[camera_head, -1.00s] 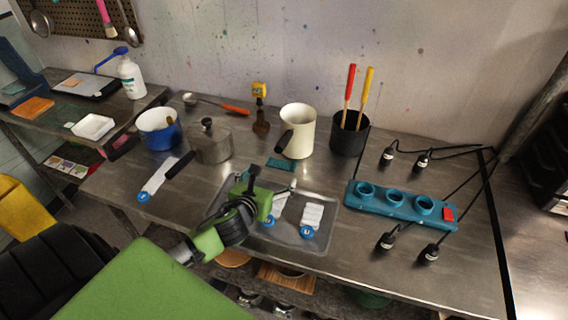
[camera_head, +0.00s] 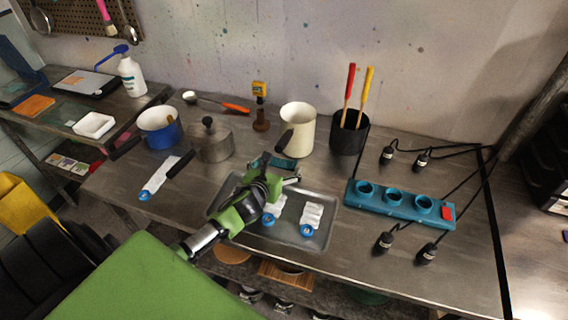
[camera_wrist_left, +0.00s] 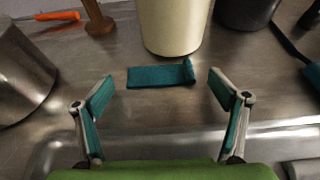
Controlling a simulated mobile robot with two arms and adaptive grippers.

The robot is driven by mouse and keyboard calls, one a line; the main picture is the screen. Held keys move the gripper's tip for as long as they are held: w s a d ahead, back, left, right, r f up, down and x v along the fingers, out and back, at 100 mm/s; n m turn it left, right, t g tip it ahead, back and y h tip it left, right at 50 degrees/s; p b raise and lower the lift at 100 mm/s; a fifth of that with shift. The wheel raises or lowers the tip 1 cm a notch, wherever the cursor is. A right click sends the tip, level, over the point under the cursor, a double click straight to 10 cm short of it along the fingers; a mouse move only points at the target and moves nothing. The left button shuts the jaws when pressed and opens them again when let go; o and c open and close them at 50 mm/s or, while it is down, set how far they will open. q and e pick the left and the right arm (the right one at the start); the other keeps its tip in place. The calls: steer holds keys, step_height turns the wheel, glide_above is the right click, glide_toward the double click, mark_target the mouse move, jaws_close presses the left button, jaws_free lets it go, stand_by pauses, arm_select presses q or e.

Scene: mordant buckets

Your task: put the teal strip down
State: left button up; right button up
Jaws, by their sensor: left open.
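The teal strip (camera_wrist_left: 160,75) lies on the steel table just in front of the cream jug (camera_wrist_left: 174,22), with its right end turned up a little. In the head view the strip (camera_head: 284,164) shows partly behind my left gripper (camera_head: 277,168). In the left wrist view my left gripper (camera_wrist_left: 159,92) is open, with one finger on each side of the strip and a gap to both ends. Nothing is between its fingers in contact. My right gripper is not in view.
A metal tray (camera_head: 325,235) with white strips on blue round tags lies below my left arm. A metal canister (camera_head: 214,143) stands left, a black pot (camera_head: 349,137) with two handles right. A teal socket block (camera_head: 400,203) with cables lies further right.

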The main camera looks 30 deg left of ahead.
arm_select(q)
steer(key=c, duration=0.9)
steer(key=shift+r, duration=0.6)
step_height(320, 180, up, 2)
steer(key=shift+s+r+b, duration=0.1)
steer(key=shift+r+b, duration=0.05)
steer(key=shift+b, duration=0.15)
steer(key=r+v, duration=0.1)
steer(key=v, duration=0.4)
steer(key=w+r+b+v, duration=0.1)
steer(key=v, duration=0.5)
steer(key=r+v, duration=0.1)
steer(key=v, duration=0.4)
steer(key=shift+w+d+r+b, duration=0.1)
steer(key=shift+d+r+b, duration=0.05)
steer(key=shift+d+b, duration=0.25)
